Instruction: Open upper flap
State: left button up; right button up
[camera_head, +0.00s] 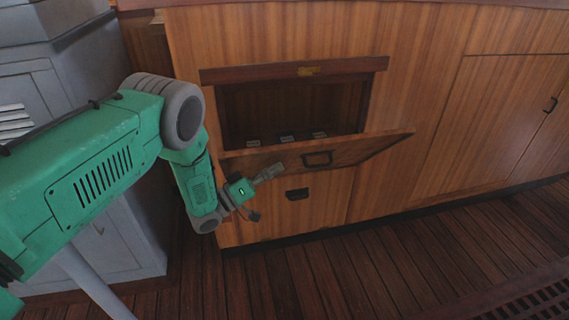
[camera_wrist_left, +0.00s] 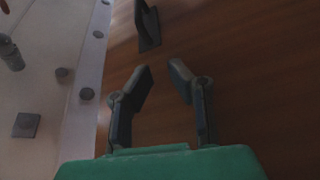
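The upper flap (camera_head: 355,152) is a wooden panel with a dark handle (camera_head: 317,158). It stands partly open, tilted outward below a dark compartment (camera_head: 290,105) in the cabinet. My left gripper (camera_head: 264,195) is in front of the cabinet, left of and below the flap's handle. One finger overlaps the flap's left part in the head view; I cannot tell if it touches. In the left wrist view the gripper (camera_wrist_left: 160,76) has its two fingers apart with nothing between them. A dark handle (camera_wrist_left: 149,25) shows beyond the fingertips. My right gripper is not in view.
Closed cabinet doors (camera_head: 490,115) are at right. A grey cabinet (camera_head: 125,235) stands at left behind my arm. The plank floor (camera_head: 400,260) in front is clear, with a grating (camera_head: 530,300) at lower right.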

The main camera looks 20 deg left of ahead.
pick_arm(q)
jog(key=shift+r, duration=0.1)
jog(key=shift+s+a, duration=0.1)
jog(key=shift+s, duration=0.05)
jog(key=w+a+f+v, duration=0.1)
jog(key=v, duration=1.4)
jog(key=shift+a, duration=0.35)
dwell(0.6)
jog(key=shift+w+p, duration=0.1)
jog(key=shift+p, duration=0.2)
dwell(0.4)
